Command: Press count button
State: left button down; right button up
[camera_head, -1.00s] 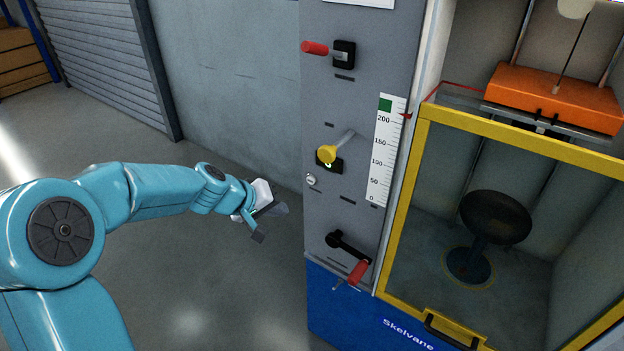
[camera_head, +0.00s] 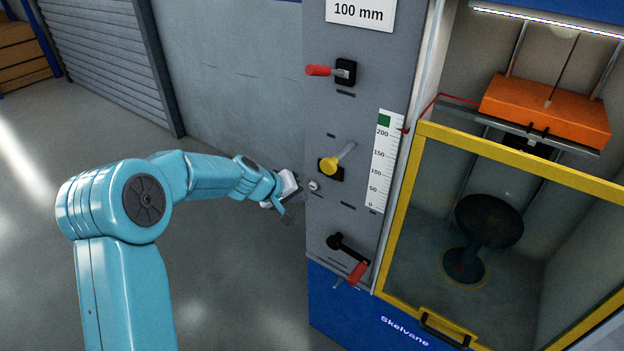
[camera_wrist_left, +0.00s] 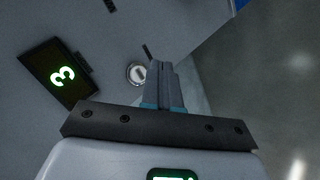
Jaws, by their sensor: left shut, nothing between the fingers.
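In the left wrist view the button (camera_wrist_left: 136,73) has a light metal ring and sits just left of the fingertips. A dark display (camera_wrist_left: 60,72) there shows a lit green-white 3. My left gripper (camera_head: 299,198) is shut and empty, close to the panel's left edge, just left of and slightly below the button. Its closed fingers also show in the left wrist view (camera_wrist_left: 162,70). I cannot tell whether they touch the panel. My right gripper is not in view.
The panel also has a red-handled switch (camera_head: 320,71) above, a crank with a red grip (camera_head: 357,272) below, and a scale (camera_head: 384,160) at right. A yellow-framed guard (camera_head: 404,210) encloses a black stool seat (camera_head: 488,220) under an orange block (camera_head: 548,110). Floor at left is clear.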

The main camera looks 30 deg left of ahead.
pick_arm(q)
jog(key=shift+w+d, duration=0.1)
jog(key=shift+w, duration=0.6)
jog(key=shift+w, duration=0.2)
dwell(1.4)
jog(key=shift+w+p, duration=0.3)
jog(key=shift+p, duration=0.05)
jog(key=shift+w+d, duration=0.1)
jog(key=shift+w, duration=0.25)
dwell(0.5)
jog(key=shift+s, duration=0.1)
jog(key=shift+s+b, duration=0.6)
jog(key=shift+s, duration=0.1)
